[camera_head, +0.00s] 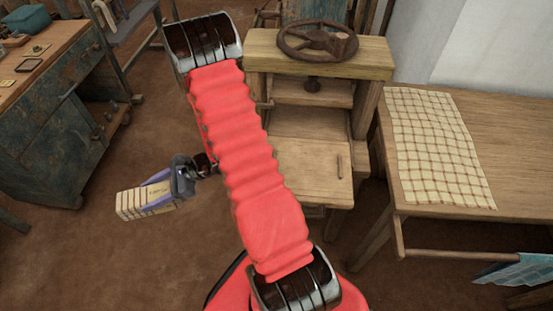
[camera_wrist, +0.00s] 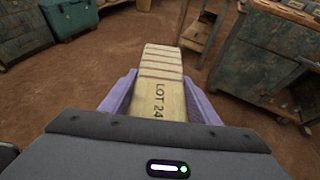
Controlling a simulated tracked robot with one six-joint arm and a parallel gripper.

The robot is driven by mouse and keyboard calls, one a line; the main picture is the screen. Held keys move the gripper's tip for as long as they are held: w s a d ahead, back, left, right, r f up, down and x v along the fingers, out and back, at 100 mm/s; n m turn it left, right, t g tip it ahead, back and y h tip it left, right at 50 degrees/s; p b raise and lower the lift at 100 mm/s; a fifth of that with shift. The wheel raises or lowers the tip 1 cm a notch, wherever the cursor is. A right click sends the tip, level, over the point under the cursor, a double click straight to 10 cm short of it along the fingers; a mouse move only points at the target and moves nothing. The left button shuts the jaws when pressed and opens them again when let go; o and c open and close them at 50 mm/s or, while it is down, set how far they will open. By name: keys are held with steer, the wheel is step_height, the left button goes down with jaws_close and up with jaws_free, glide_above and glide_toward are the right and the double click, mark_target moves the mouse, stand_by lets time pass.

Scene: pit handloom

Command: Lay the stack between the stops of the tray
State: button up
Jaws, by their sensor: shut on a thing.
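The stack (camera_head: 148,202) is a cream block with several dark bands across it. In the wrist view the stack (camera_wrist: 162,65) points away from me, and its near face reads "LOT 24". My gripper (camera_head: 165,188) is shut on the stack, with one purple finger along each side. It holds the stack out over the brown floor, left of my red-sleeved arm in the head view. The fingers also show in the wrist view (camera_wrist: 163,97). I cannot make out a tray with stops for certain in either view.
A worn workbench (camera_head: 62,62) stands at the left, with a teal box (camera_head: 28,18) and small flat items. A wooden stand (camera_head: 310,150) with a dark handwheel (camera_head: 316,40) is at centre. A table (camera_head: 515,150) with checked cloth (camera_head: 435,145) is at right.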

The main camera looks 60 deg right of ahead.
steer(key=shift+a+r, duration=0.1)
steer(key=shift+a, duration=0.15)
